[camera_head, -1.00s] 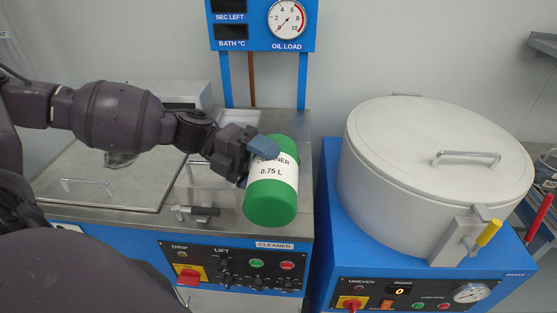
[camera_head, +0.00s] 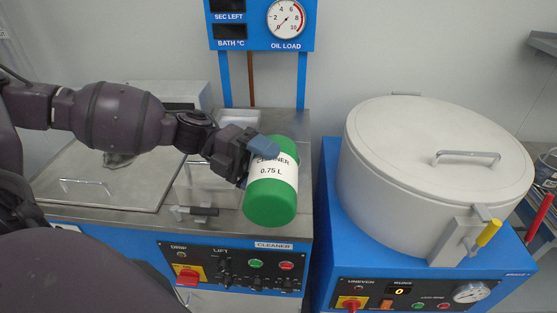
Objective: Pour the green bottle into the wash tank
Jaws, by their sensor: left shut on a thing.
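The green bottle (camera_head: 271,205) has a white label reading CLEANER 0.75 L. My left gripper (camera_head: 262,152) is shut on its upper part and holds it tilted, with its base toward me, in front of the steel top of the cleaner unit. The bottle's mouth is hidden from view. The wash tank seems to be the steel-topped unit with a flat lid (camera_head: 100,185) at the left, above a blue panel marked CLEANER. The lid looks closed, and part of the unit is hidden by my arm. My right gripper is not in view.
A large round drum (camera_head: 400,190) with a lid and a yellow-tipped handle (camera_head: 489,232) stands on a blue base at the right. A gauge panel (camera_head: 262,22) rises behind the unit. A control panel (camera_head: 235,270) with a red switch faces me below the bottle.

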